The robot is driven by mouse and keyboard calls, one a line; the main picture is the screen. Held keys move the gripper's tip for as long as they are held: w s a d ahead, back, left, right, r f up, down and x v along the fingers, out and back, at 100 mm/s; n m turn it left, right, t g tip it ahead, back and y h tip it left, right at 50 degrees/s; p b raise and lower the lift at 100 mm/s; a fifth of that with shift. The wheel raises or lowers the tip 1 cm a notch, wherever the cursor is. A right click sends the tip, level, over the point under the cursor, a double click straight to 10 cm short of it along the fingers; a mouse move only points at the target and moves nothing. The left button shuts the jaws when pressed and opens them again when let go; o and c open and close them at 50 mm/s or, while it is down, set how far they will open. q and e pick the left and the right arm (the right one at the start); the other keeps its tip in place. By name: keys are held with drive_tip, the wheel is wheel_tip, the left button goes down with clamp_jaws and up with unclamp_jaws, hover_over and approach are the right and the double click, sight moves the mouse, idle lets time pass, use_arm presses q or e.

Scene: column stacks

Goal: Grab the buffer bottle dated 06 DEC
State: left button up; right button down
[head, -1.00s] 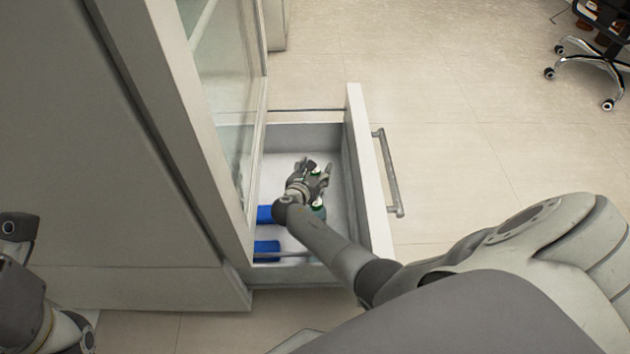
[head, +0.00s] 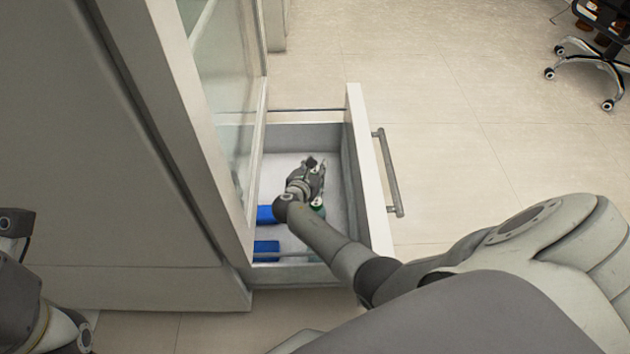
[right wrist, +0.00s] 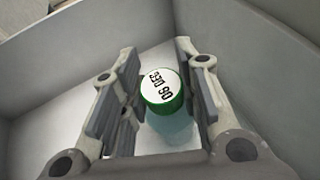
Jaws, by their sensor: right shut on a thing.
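The buffer bottle (right wrist: 163,92) has a green-rimmed white cap printed "06 DEC" and a pale greenish body in the right wrist view. My right gripper (head: 316,163) is down inside the open drawer (head: 354,150), shut on this bottle, with a finger on each side of it. The fingers (right wrist: 158,88) also show in the right wrist view. In the head view the bottle is mostly hidden by the gripper. Another green bottle with a white cap (head: 318,205) stands beside my right wrist, partly covered. My left gripper is not shown; only part of my left arm is at the left edge.
Two blue items (head: 266,247) lie in the drawer's left part. The drawer's walls and front with its handle (head: 388,170) surround my right gripper. A cabinet with a glass door (head: 225,120) stands at left. An office chair (head: 600,50) is far right on open floor.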

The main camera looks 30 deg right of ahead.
drive_tip(key=shift+s+a+f, duration=0.1)
drive_tip(key=shift+s+f, duration=0.1)
